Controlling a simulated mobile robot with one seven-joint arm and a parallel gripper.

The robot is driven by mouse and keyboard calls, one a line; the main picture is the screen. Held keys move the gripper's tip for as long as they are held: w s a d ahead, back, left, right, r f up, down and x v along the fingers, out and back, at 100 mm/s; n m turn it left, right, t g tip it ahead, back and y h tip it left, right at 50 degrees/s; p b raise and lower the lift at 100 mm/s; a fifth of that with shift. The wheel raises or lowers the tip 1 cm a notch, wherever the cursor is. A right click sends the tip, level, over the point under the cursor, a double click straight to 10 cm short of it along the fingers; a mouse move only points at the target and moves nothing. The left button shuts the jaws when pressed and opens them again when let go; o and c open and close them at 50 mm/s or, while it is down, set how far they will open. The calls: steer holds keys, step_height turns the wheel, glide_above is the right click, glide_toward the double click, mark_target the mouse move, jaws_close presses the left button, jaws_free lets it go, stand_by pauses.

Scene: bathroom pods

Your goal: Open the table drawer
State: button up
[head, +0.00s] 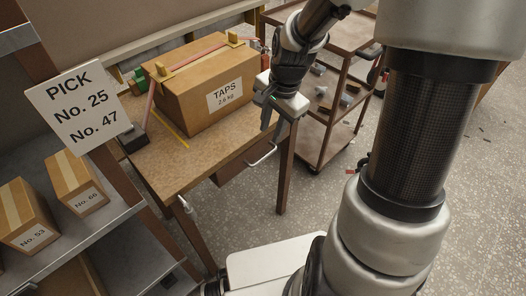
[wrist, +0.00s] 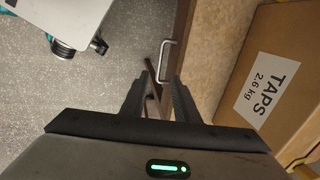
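The wooden table (head: 172,158) stands in the middle of the head view. Its brown drawer (head: 232,170) is under the top on the near right side and looks shut. The pale metal drawer handle (head: 263,158) is a bent bar on its front; the handle also shows in the wrist view (wrist: 161,62), just beyond the fingertips and roughly between them. My gripper (head: 271,123) hangs near the table's right edge, above the handle and apart from it. In the wrist view its two dark fingers (wrist: 160,82) are spread, with nothing held between them.
A cardboard box (head: 207,85) labelled TAPS sits on the table, close to my gripper. A brown trolley (head: 330,120) stands right of the table. A shelf (head: 95,228) with numbered boxes is at the left. Speckled floor (head: 235,225) is open before the drawer.

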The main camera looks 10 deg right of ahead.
mark_target(264, 157)
steer(key=f+b, duration=0.1)
steer(key=f, duration=0.3)
steer(key=w+f+b, duration=0.1)
steer(key=f, duration=0.3)
steer(key=w+a+f+b, duration=0.1)
steer(key=f, duration=0.3)
steer(key=shift+w+a+f, duration=0.1)
steer(key=shift+f, duration=0.05)
jaws_close()
